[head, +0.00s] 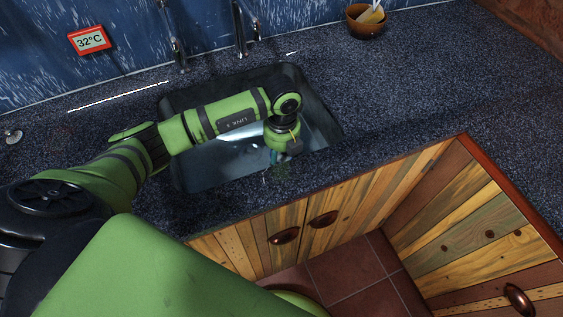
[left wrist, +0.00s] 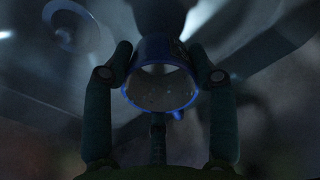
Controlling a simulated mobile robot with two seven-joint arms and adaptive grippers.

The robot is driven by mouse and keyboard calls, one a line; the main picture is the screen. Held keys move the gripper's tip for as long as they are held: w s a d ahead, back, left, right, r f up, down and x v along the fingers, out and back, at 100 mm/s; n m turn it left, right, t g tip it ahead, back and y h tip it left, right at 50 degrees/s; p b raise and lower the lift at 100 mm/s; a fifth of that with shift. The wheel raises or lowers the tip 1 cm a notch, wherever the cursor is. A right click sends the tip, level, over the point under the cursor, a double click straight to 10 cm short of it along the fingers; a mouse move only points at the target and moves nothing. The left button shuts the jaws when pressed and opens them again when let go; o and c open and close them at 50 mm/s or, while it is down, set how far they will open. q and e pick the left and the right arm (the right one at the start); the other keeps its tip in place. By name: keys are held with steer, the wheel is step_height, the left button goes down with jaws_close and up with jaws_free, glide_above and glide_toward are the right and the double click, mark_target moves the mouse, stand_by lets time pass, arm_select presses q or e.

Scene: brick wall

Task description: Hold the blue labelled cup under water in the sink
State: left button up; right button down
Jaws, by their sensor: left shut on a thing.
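The cup (left wrist: 160,90) shows in the left wrist view with its blue-rimmed open mouth facing the camera. A small blue part juts out at its lower right rim. A label cannot be read. My left gripper (left wrist: 159,52) is shut on the cup, with one finger on each side of it. In the head view my left gripper (head: 281,160) points down inside the sink (head: 185,170), near its front right side, and mostly hides the cup. The wrist view is dim and murky. My right gripper is not in view.
Two taps, one left (head: 178,55) and one right (head: 240,38), stand behind the sink. A brown bowl (head: 364,24) sits at the back right. A red-framed 32°C sign (head: 89,40) is on the wall. The dark counter (head: 430,85) to the right is clear.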

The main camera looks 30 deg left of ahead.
arm_select(q)
step_height(320, 180, up, 17)
steer(key=p, duration=1.2)
